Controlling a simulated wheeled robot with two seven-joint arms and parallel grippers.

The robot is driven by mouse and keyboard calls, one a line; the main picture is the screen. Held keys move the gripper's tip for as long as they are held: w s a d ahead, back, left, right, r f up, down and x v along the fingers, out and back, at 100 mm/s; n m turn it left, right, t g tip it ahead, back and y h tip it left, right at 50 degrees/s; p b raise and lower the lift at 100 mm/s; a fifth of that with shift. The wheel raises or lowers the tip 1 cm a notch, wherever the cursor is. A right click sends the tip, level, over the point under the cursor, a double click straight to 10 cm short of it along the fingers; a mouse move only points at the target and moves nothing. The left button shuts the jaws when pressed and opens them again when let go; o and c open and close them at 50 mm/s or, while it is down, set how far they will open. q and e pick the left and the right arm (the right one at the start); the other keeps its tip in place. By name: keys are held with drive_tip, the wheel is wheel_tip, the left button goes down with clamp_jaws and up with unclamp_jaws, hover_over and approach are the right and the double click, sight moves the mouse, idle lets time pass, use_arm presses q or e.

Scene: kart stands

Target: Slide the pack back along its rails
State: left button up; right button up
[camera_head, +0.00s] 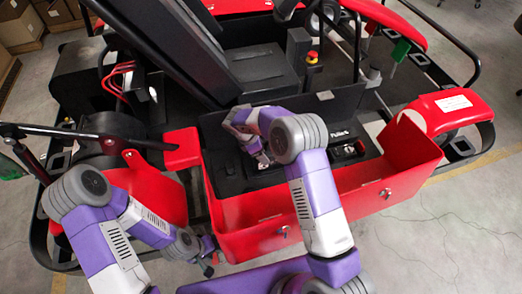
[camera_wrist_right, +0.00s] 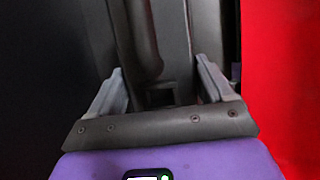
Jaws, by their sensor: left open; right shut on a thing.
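The black pack (camera_head: 233,172) sits inside the open red side box (camera_head: 262,238) of the kart. My right gripper (camera_head: 262,160) reaches down over the pack, with my forearm hiding part of it. In the right wrist view, the two grey fingers of my right gripper (camera_wrist_right: 160,90) stand on either side of a dark handle-like part (camera_wrist_right: 138,40), and are shut on it. The rails are not clearly visible. My left gripper (camera_head: 208,264) is open and empty, low beside the left front corner of the red box.
The box's red front wall rises close in front of the pack, and a red wall (camera_wrist_right: 280,80) stands right of my right gripper. The kart's black seat (camera_head: 255,70), a red stop button (camera_head: 312,57) and tubular frame lie behind. Open floor (camera_head: 440,230) is at right.

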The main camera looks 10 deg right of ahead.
clamp_jaws()
drive_tip(key=shift+d, duration=0.15)
drive_tip(key=shift+w+d, duration=0.1)
drive_tip(key=shift+d, duration=2.05)
drive_tip(key=o, duration=1)
unclamp_jaws()
drive_tip(key=shift+o, duration=0.2)
drive_tip(key=shift+a+r, duration=0.1)
drive_tip(key=shift+r, duration=0.05)
drive_tip(key=v, duration=0.7)
drive_tip(key=shift+r, duration=0.2)
